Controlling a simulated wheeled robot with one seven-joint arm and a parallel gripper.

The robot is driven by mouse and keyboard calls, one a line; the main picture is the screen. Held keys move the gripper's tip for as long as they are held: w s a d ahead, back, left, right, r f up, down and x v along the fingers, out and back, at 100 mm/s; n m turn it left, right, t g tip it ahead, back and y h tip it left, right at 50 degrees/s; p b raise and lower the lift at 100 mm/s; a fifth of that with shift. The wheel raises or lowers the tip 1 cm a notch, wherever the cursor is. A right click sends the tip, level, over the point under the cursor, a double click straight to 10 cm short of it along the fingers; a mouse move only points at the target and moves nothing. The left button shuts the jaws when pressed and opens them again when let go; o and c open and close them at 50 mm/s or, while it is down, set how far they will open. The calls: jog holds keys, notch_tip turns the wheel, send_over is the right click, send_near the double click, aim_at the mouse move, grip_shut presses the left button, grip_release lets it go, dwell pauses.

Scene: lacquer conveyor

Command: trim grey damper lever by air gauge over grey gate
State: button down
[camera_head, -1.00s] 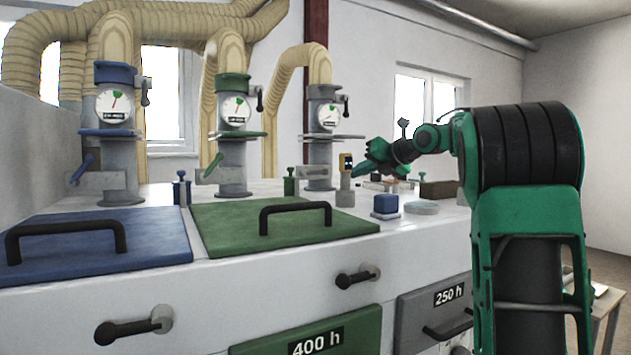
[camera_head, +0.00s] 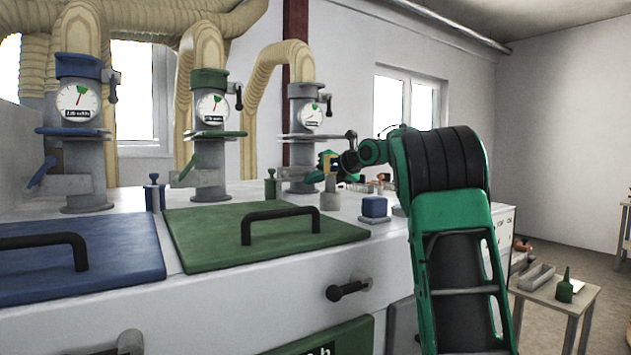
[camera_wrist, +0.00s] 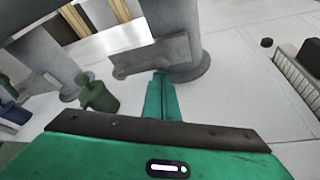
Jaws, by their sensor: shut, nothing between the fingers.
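The grey pipe (camera_head: 303,150) is the rightmost of three. Its round white air gauge (camera_head: 311,116) has a small dark lever (camera_head: 329,105) beside it on the right. The gauge reading is too small to tell. A grey flange plate (camera_head: 301,135) sits below the gauge, and a grey plate (camera_head: 296,172) lies lower on the pipe. My gripper (camera_head: 322,167) is shut and empty, low beside this pipe. In the wrist view, the shut green fingertips (camera_wrist: 160,78) lie just below the grey plate (camera_wrist: 150,57); contact cannot be told. The gauge and dark lever are out of that view.
Blue (camera_head: 75,265) and green (camera_head: 255,240) lids with black handles cover the near bench top. A blue block (camera_head: 374,206) sits right of the green lid. A dark green post (camera_wrist: 98,95) stands left of my fingers. A side table (camera_head: 556,297) holds a green bottle.

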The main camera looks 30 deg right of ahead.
jog(key=shift+w+a+f, duration=0.1)
jog(key=shift+w+f, duration=0.05)
jog(key=shift+w, duration=0.25)
jog(key=shift+r, duration=1)
jog(key=shift+a+r, duration=0.1)
jog(key=shift+r, duration=0.8)
